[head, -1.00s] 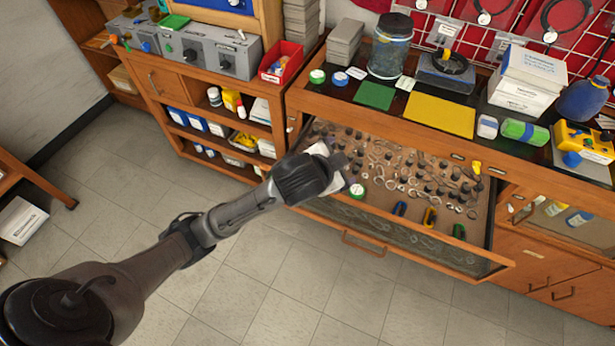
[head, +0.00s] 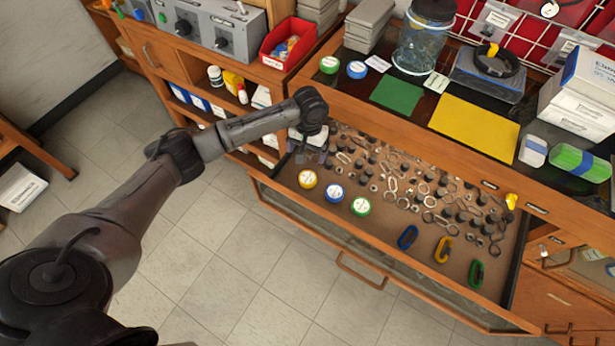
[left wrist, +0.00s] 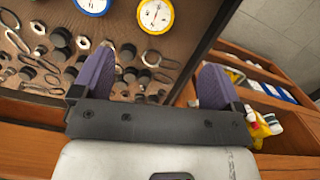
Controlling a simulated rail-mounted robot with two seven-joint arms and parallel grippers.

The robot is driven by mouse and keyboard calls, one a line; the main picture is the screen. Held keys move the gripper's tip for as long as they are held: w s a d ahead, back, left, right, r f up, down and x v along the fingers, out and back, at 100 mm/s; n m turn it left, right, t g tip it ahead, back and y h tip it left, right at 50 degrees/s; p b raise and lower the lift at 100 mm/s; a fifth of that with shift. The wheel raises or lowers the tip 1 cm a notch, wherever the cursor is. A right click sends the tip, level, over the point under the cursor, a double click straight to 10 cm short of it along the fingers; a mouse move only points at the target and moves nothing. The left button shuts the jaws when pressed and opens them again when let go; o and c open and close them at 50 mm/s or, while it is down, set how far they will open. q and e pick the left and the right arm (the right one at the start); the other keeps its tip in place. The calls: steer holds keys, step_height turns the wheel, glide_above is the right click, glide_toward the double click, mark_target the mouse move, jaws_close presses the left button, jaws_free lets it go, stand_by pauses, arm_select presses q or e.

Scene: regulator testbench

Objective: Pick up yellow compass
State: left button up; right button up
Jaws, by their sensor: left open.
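The yellow compass (head: 307,179) is a small round case with a yellow rim and pale dial. It lies at the left end of the open drawer (head: 290,178), beside a blue compass (head: 335,191) and a green one (head: 360,206). My left gripper (head: 311,155) is just behind it, over the drawer's back left corner. In the left wrist view, my open purple fingers (left wrist: 153,85) are spread with nothing between them. The yellow compass (left wrist: 155,15) shows beyond the fingertips at the top edge, apart from them. My right gripper is not in view.
Several rings and small metal parts (head: 410,190) fill the drawer's back half. Blue, yellow (head: 443,250) and green carabiners lie at its front right. The counter above holds a yellow mat (head: 474,124), a jar (head: 424,35) and boxes. The drawer's front left floor is mostly bare.

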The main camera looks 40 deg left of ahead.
arm_select(q)
steer(key=b, duration=0.1)
glide_above(308, 177)
steer(key=f, duration=0.8)
steer(key=shift+w+a, duration=0.25)
steer(key=shift+a, duration=0.1)
steer(key=shift+s+d+f+b, duration=0.1)
steer(key=shift+f+b, duration=0.1)
steer(key=shift+f, duration=0.7)
steer(key=shift+s+d+f+b, duration=0.1)
steer(key=shift+d+f+b, duration=0.05)
steer(key=shift+f, duration=0.75)
steer(key=shift+s+d+f+b, duration=0.1)
steer(key=shift+f+b, duration=0.1)
steer(key=shift+f, duration=0.7)
steer(key=shift+c, duration=0.3)
steer(key=c, duration=0.9)
steer(key=shift+c, duration=0.2)
steer(key=shift+r, duration=0.15)
